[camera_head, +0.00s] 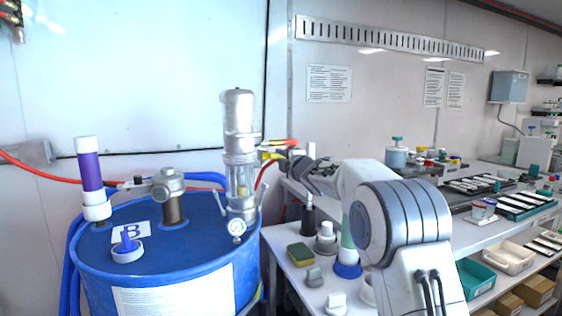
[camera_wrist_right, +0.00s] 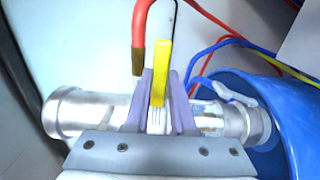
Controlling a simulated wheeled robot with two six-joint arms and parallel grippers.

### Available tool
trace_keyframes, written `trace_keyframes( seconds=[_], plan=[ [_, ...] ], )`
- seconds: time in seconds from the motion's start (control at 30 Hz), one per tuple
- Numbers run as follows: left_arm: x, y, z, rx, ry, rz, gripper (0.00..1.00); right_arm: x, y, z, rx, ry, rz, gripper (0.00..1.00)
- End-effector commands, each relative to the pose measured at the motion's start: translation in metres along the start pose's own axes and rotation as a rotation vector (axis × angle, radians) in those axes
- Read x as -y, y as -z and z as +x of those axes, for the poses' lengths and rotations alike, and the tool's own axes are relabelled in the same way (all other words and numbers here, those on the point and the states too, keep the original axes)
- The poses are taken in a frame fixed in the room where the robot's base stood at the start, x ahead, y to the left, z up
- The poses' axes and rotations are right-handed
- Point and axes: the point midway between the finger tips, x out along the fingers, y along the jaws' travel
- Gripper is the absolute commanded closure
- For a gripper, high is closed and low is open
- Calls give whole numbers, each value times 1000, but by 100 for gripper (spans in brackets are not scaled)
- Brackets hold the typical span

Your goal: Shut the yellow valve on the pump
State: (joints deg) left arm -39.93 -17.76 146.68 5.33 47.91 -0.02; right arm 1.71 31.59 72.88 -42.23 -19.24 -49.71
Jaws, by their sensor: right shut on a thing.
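The pump (camera_head: 240,155), a metal and clear cylinder, stands upright on the blue drum (camera_head: 195,255) in the head view. Its yellow valve (camera_head: 270,156) sticks out from the right side of the pump, beside a red hose. In the right wrist view the yellow valve handle (camera_wrist_right: 161,70) stands between the two purple fingers of my right gripper (camera_wrist_right: 162,100). My right gripper (camera_head: 286,157) reaches in from the right in the head view and is shut on the handle. The handle's base is partly hidden by the fingers. My left gripper is not in view.
The drum top also bears a purple-and-white bottle (camera_head: 90,180), a metal fitting (camera_head: 170,190) and a blue-and-white cap (camera_head: 127,248). A white bench (camera_head: 300,262) with a sponge (camera_head: 300,254) and small parts stands right of the drum. Red hose (camera_wrist_right: 140,25) runs close to the fingers.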

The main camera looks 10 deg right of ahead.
Motion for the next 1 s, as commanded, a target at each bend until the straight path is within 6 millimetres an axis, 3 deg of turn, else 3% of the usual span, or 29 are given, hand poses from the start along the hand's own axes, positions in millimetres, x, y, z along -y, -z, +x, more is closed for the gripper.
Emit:
trace_keyframes(
  seconds=[0.43,0.47,0.5,0.53,0.87,1.0],
  plan=[
    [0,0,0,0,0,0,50,0,1,0,-2,0,-13,100],
    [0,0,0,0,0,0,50,0,1,0,-2,0,-13,69],
    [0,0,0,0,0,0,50,0,1,0,-2,0,-13,54],
    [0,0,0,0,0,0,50,0,1,0,-2,0,-12,46],
    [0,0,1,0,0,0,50,0,0,-1,-1,0,-10,46],
    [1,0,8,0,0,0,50,1,0,-14,0,-1,-10,46]
  ],
)
